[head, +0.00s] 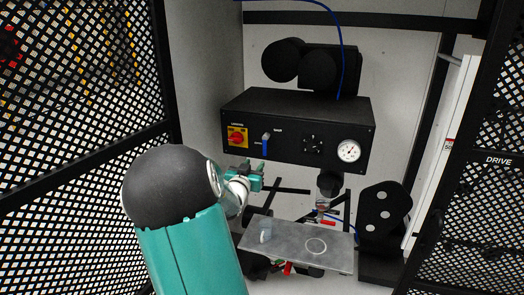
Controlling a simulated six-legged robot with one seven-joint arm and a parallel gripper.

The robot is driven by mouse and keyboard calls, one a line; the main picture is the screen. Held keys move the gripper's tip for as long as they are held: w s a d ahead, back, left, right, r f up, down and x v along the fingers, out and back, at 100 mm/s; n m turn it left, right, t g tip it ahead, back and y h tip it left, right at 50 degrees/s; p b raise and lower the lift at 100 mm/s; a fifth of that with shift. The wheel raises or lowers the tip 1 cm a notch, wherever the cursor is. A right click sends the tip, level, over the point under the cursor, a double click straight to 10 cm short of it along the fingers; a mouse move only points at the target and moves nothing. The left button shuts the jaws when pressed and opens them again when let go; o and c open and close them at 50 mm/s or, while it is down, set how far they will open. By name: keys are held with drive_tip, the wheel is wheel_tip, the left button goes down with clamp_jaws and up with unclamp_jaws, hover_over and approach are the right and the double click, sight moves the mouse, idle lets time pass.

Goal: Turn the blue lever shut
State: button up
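The blue lever (265,144) is small and sits on the front of a black control box (300,119), between a red and yellow switch and a black knob. It appears to point roughly up and down. My gripper (258,172) is just below and slightly left of the lever, close to the front of the box. A gap seems to show between the gripper and the lever. The fingers are small and partly hidden by my wrist, so their opening is unclear.
A red and yellow switch (237,136) and a white gauge (348,150) share the panel. A metal plate (298,241) lies below, with a small pale block on it. A black bracket (384,218) stands at right. Perforated panels (75,90) flank the enclosure.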

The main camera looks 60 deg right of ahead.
sight(264, 149)
drive_tip(key=d, duration=0.4)
drive_tip(key=w+d, duration=0.1)
drive_tip(key=d, duration=0.2)
drive_tip(key=w+d, duration=0.1)
drive_tip(key=d, duration=0.3)
drive_tip(key=shift+d+f, duration=0.15)
drive_tip(key=shift+d, duration=0.15)
drive_tip(key=shift+c, duration=0.3)
clamp_jaws()
